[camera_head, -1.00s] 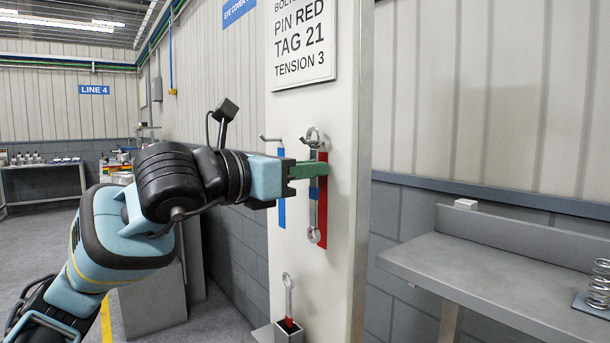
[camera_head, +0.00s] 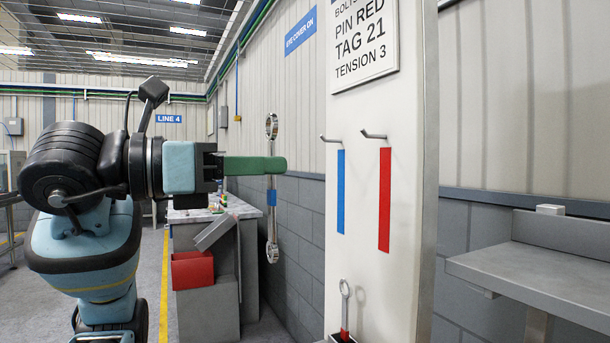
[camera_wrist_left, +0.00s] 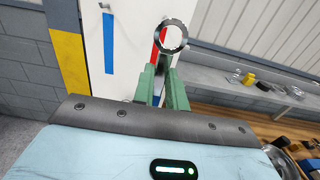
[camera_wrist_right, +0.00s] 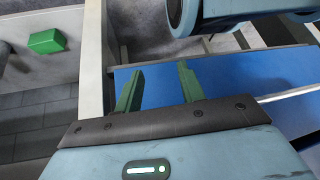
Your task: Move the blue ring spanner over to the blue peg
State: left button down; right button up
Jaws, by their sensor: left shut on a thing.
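The blue ring spanner (camera_head: 272,225) is steel with a blue band and a ring at each end. My left gripper (camera_head: 272,166) is shut on its shaft just above the band and holds it upright, clear of the white board, left of it in the head view. One ring (camera_wrist_left: 185,36) shows above the fingers (camera_wrist_left: 160,85) in the left wrist view. The blue peg (camera_head: 330,139) is a bare hook above a blue strip (camera_head: 341,190). My right gripper (camera_wrist_right: 158,80) is open and empty in the right wrist view.
A bare red peg (camera_head: 375,135) sits right of the blue one, above a red strip (camera_head: 384,200). A red-banded spanner (camera_head: 345,303) stands in a holder low on the board (camera_head: 410,150). A metal bench (camera_head: 540,270) is at right, a red bin (camera_head: 192,270) at left.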

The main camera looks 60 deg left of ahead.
pick_arm(q)
jog(key=shift+s+a, duration=0.15)
jog(key=shift+s, duration=1)
jog(key=shift+r, duration=0.1)
jog(key=shift+r+p, duration=0.35)
jog(key=shift+r, duration=0.25)
jog(key=shift+s, duration=0.5)
jog(key=s, duration=0.2)
jog(key=s+b, duration=0.1)
jog(key=s, duration=0.3)
jog(key=shift+a+b, duration=0.3)
dwell(0.3)
